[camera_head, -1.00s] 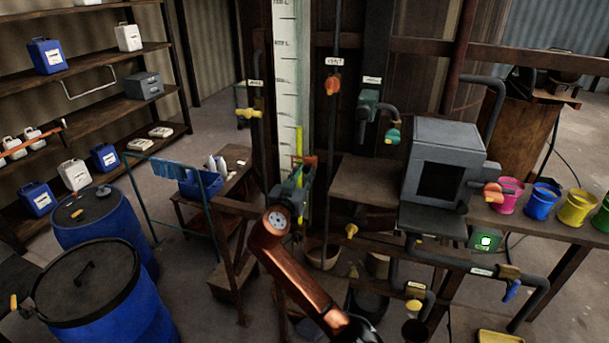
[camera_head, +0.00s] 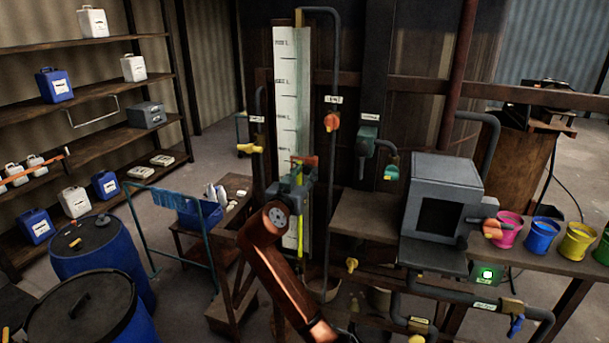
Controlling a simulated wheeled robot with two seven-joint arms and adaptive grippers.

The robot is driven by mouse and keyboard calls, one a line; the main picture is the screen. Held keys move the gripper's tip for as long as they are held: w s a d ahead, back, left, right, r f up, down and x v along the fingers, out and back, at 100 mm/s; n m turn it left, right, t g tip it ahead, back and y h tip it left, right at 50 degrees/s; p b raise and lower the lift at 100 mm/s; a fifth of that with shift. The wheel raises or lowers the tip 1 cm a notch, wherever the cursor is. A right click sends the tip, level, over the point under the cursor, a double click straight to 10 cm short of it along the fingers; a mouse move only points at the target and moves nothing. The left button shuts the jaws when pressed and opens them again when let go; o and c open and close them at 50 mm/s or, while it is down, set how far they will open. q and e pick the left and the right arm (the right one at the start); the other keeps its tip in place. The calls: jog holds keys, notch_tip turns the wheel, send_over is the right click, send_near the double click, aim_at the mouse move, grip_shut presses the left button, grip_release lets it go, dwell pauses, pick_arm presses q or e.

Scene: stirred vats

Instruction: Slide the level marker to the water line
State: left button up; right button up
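A tall white scale board (camera_head: 285,85) with black level marks stands upright left of the middle. A narrow yellowish strip runs along its right edge; I cannot make out a water line. A small orange-red piece (camera_head: 305,161), which may be the level marker, shows low on the board at its right side. My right gripper (camera_head: 297,178) is at the board's lower part, right at this piece. Its fingers are small and partly hidden, so I cannot tell whether it is open, shut or touching the piece. My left gripper is not in view.
A grey box (camera_head: 446,180) sits on the bench beside several coloured buckets. Blue drums (camera_head: 98,250) stand at left.

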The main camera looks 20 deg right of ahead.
jog(key=shift+o, duration=1.1)
jog(key=shift+s, duration=0.1)
jog(key=v, duration=1.2)
